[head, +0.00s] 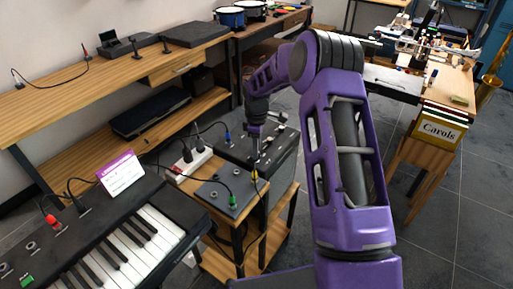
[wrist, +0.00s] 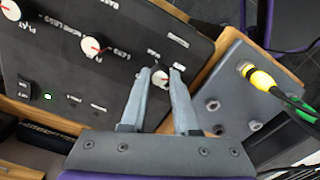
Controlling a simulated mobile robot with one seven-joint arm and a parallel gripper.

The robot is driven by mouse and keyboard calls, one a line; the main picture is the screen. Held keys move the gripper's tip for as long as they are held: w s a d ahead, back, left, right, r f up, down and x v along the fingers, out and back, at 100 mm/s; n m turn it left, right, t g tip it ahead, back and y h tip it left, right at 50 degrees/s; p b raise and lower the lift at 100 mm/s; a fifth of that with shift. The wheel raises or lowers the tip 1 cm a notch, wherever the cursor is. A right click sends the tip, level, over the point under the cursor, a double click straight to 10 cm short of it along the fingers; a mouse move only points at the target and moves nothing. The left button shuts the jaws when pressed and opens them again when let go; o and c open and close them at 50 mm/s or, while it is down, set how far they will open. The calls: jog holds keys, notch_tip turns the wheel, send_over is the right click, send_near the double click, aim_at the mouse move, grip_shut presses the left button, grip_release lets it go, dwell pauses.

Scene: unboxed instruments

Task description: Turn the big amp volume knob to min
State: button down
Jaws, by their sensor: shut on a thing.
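The amp's dark control panel (wrist: 115,72) fills the upper left of the wrist view. A white knob (wrist: 158,78) sits between the fingertips of my gripper (wrist: 161,72). The fingers are shut on its sides and hide part of it, so I cannot read its pointer surely. Two more white knobs (wrist: 94,45) with red marks are at the upper left, one near the corner. A rocker switch and a lit green light (wrist: 47,97) are at lower left.
A grey box (wrist: 240,85) with a yellow plug (wrist: 259,78) and black cable lies beside the amp panel. A green plug (head: 233,200) also shows in the head view. A power strip (head: 188,163) and a keyboard (head: 110,245) are to the left.

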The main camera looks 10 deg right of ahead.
jog(key=shift+n+p, duration=0.45)
jog(key=shift+n, duration=1.75)
jog(key=c, duration=0.7)
grip_release()
jog(key=shift+o, duration=0.2)
notch_tip(320, 180, up, 18)
jog(key=p, duration=0.1)
jog(key=shift+f, duration=0.25)
